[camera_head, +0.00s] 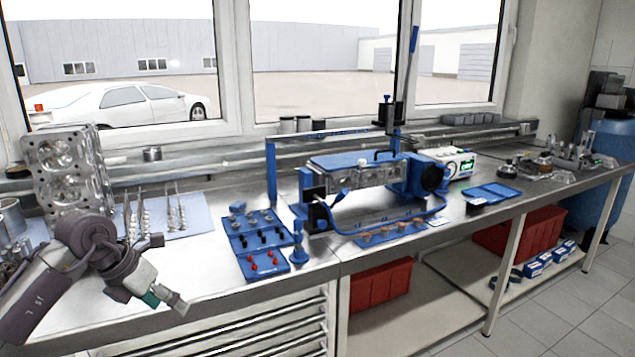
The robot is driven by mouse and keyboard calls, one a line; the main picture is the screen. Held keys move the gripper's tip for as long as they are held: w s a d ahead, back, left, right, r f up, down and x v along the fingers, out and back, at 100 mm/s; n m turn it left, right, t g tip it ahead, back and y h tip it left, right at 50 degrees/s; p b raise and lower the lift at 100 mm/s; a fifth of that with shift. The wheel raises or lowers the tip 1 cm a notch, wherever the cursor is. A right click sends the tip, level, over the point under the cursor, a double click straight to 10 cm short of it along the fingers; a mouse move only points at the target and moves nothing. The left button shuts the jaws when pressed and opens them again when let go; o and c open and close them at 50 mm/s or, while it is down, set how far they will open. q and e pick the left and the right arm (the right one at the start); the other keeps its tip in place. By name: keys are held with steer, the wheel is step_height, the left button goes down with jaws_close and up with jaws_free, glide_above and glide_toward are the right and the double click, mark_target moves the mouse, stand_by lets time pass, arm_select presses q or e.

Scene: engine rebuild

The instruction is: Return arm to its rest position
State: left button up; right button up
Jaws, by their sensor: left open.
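My left arm comes in from the lower left, bent over the front left of the workbench (320,257). Its gripper (166,300) points down and to the right near the bench's front edge. It is open, and I see nothing held in it. It is apart from the blue parts tray (243,243) to its right. My right arm and gripper do not show.
An engine block (66,165) stands behind my left arm, beside a light sheet (200,218) with valves. A blue test rig (345,165) fills the bench's middle. Red bins (380,288) sit below. Bare bench lies between my gripper and the blue tray.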

arm_select(q)
steer(key=w+d+f+n+t+h, duration=0.1)
steer(key=d+f+n+h, duration=0.5)
steer(key=d+f+h, duration=0.5)
steer(key=s+a+f+n+t+y, duration=0.2)
steer(key=f+n+t+y, duration=0.1)
steer(key=f+n, duration=0.55)
steer(key=s+a+f+n+t+y, duration=0.25)
steer(key=f+n, duration=0.25)
steer(key=f, duration=0.7)
steer(key=s+a+f+n+t+y, duration=0.1)
steer(key=s+f+n+t+y, duration=0.2)
steer(key=f+n, duration=0.55)
steer(key=s+a+f+n+g+y, duration=0.2)
steer(key=s+f+n+g+y, duration=0.35)
steer(key=s+f, duration=1.3)
steer(key=s+d+f+n+g, duration=0.1)
steer(key=s+f+n+g, duration=0.1)
steer(key=s, duration=1.1)
steer(key=s+d+f+n+g, duration=0.1)
steer(key=s+f+g, duration=0.3)
steer(key=s, duration=0.9)
steer(key=shift+s+f+n+g+y, duration=0.35)
steer(key=shift+f+n, duration=0.2)
steer(key=shift+f, duration=0.25)
steer(key=shift+w+d, duration=0.1)
steer(key=shift+w, duration=0.05)
